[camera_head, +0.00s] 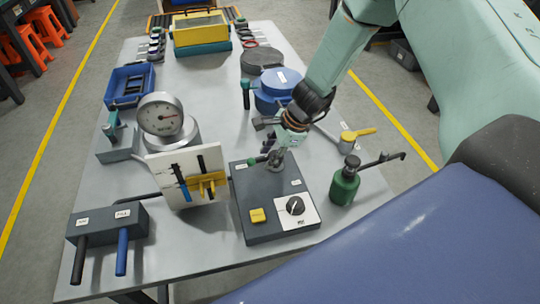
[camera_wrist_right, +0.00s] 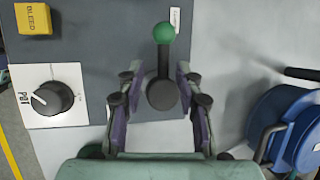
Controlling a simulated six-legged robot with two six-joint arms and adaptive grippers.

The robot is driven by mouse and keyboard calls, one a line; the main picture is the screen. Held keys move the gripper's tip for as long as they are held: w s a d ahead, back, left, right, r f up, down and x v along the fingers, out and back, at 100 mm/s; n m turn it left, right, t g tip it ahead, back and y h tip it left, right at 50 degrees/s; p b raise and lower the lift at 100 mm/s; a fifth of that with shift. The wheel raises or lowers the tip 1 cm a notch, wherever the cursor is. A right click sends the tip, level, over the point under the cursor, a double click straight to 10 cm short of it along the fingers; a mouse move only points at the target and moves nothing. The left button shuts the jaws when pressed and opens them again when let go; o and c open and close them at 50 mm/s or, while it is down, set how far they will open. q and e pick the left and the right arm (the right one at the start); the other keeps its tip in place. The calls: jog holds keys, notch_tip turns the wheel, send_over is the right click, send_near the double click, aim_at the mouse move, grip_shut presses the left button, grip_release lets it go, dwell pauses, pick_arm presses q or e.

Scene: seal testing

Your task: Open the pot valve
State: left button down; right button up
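A dark grey control box (camera_head: 255,222) stands on the table. On its far edge is a short black lever (camera_wrist_right: 161,93) with a green ball end (camera_wrist_right: 164,33); the ball also shows in the head view (camera_head: 253,162). A small white label lies beside the ball in the wrist view. My right gripper (camera_head: 273,160) is low over the lever's pivot. In the wrist view its two fingers (camera_wrist_right: 160,88) are open, one on each side of the pivot, with a narrow gap on both sides. My left gripper is out of view.
The box also carries a black dial (camera_head: 295,206) and a yellow button (camera_head: 257,215). A blue lidded pot (camera_head: 272,98) is behind; a tilted white board (camera_head: 184,165) is close left.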

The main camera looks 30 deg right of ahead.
jog(key=shift+w+f, duration=0.1)
jog(key=shift+w, duration=0.1)
jog(key=shift+w+d+f, duration=0.1)
jog(key=shift+w, duration=0.05)
jog(key=shift+c, duration=1.2)
jog(key=shift+s, duration=0.2)
jog(key=c, duration=0.5)
grip_shut()
